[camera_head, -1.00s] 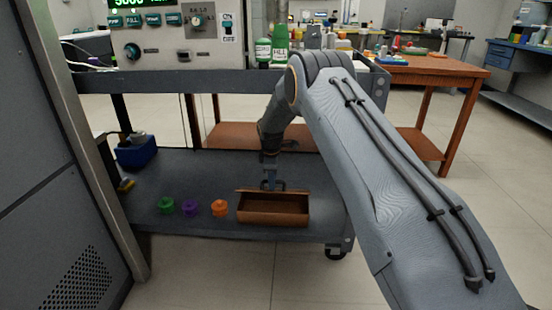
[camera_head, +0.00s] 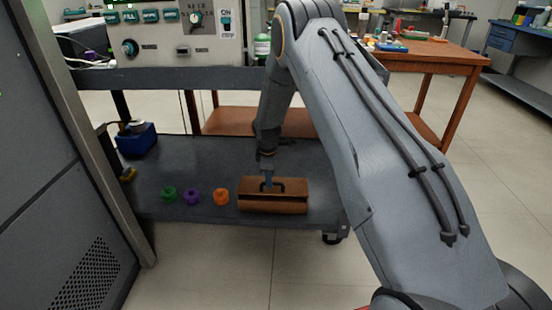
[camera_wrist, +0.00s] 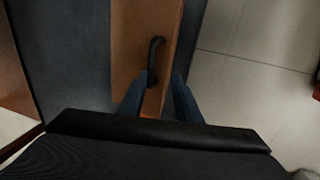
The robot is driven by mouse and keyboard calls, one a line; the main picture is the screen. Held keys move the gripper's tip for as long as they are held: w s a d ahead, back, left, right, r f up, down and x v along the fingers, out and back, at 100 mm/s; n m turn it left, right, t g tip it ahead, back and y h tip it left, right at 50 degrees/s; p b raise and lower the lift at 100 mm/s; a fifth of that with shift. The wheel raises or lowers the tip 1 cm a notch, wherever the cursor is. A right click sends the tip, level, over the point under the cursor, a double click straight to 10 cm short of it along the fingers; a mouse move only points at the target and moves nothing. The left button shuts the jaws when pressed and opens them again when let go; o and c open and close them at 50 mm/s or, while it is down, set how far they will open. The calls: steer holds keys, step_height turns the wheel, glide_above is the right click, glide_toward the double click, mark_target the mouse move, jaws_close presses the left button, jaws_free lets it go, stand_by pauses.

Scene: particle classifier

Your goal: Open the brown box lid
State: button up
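The brown box (camera_head: 272,207) stands on the grey lower shelf of the cart. Its brown lid (camera_head: 250,187) now covers the opening, with a dark line between lid and front wall; I cannot tell whether it is fully shut. A black handle (camera_head: 282,186) is on the lid. My gripper (camera_head: 268,184) points down at the handle. In the wrist view the fingers of my gripper (camera_wrist: 160,75) are apart, and the near end of the handle (camera_wrist: 154,50) lies between them, close to the left finger. The box's inside is hidden.
Green (camera_head: 169,194), purple (camera_head: 192,196) and orange (camera_head: 221,197) knobbed pieces stand in a row left of the box. A blue bin (camera_head: 137,142) is at the shelf's back left. The cart's upper shelf edge (camera_head: 165,78) lies above. Shelf surface behind the pieces is clear.

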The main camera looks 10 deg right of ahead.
steer(key=s+r+m+p, duration=0.3)
steer(key=s+r, duration=0.5)
steer(key=r, duration=0.6)
steer(key=shift+s+d+m+p, duration=0.2)
steer(key=shift+d+m+p, duration=0.15)
steer(key=shift+m, duration=0.05)
